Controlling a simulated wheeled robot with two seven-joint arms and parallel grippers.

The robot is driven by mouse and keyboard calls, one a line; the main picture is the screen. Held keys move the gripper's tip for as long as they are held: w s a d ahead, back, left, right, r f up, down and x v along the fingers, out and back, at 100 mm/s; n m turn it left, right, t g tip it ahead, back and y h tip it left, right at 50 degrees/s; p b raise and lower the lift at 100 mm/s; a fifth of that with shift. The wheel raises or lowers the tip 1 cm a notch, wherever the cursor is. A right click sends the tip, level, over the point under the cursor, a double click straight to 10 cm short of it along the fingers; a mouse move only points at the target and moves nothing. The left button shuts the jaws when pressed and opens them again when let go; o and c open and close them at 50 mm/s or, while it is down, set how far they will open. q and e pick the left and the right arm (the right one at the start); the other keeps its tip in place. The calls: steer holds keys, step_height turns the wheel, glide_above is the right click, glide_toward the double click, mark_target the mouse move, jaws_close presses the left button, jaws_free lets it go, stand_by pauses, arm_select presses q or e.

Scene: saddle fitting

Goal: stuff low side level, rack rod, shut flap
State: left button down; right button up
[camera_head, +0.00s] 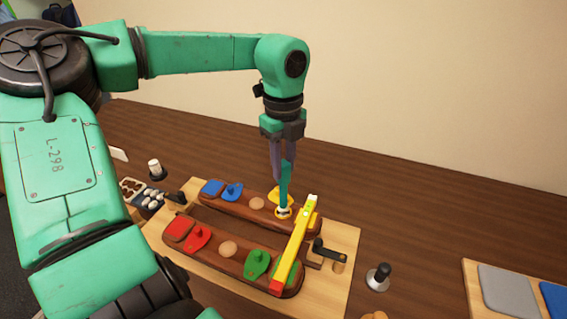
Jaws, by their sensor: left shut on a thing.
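My left gripper (283,165) points down over the far brown panel (240,205) and is shut on a teal rod (284,189). The rod's lower end is at a pale-ringed opening (283,212) in that panel; how deep it goes I cannot tell. A yellow level (293,247) with a red end lies across the right ends of the far panel and the near brown panel (215,252). Flaps on the panels are blue (232,191), red (198,236), green (257,263) and yellow, the last partly hidden behind the rod. My right gripper is out of view.
The panels sit on a light wooden board (342,240). A black-handled peg (378,277) stands to its right, with a board of grey and blue pads (508,293) farther right. A tray of small pieces (143,193) is at left. The table behind is clear.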

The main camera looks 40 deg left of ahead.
mark_target(283, 177)
arm_select(q)
steer(key=shift+f+b, duration=1.6)
steer(key=shift+f, duration=0.15)
stand_by(0.3)
stand_by(0.6)
steer(key=shift+r+p, duration=0.55)
steer(key=shift+r, duration=0.25)
step_height(283, 177, up, 6)
steer(key=p, duration=0.4)
steer(key=shift+r, duration=0.25)
steer(key=shift+f, duration=0.1)
stand_by(1.3)
